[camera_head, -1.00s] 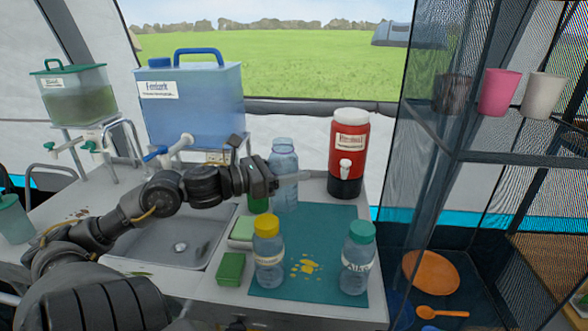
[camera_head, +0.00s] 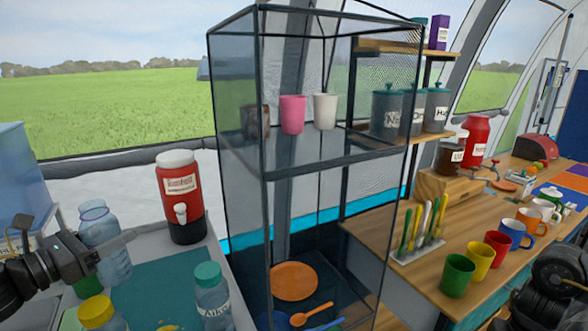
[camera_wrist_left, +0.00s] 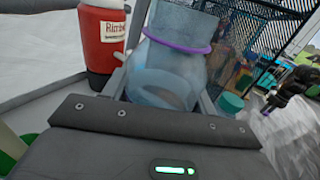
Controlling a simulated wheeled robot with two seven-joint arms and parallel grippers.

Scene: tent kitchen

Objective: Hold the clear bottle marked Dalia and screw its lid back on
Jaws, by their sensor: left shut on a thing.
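A clear bluish bottle (camera_head: 108,250) without a lid on its mouth stands at the left of the head view. It fills the middle of the left wrist view (camera_wrist_left: 168,75), with a purple ring around its neck. No Dalia marking is readable on it. My left gripper (camera_head: 112,243) is shut on this bottle's body, from the left. A loose lid for it is not visible. On the right, dark links of my right arm (camera_head: 560,280) show; the state of its jaws is not clear.
A yellow-lidded bottle (camera_head: 98,314) and a teal-lidded bottle (camera_head: 212,298) stand near the teal mat (camera_head: 160,275). A red drink dispenser (camera_head: 182,205) stands behind. A mesh shelf (camera_head: 330,165) separates this counter from the wooden table (camera_head: 400,275) with several mugs.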

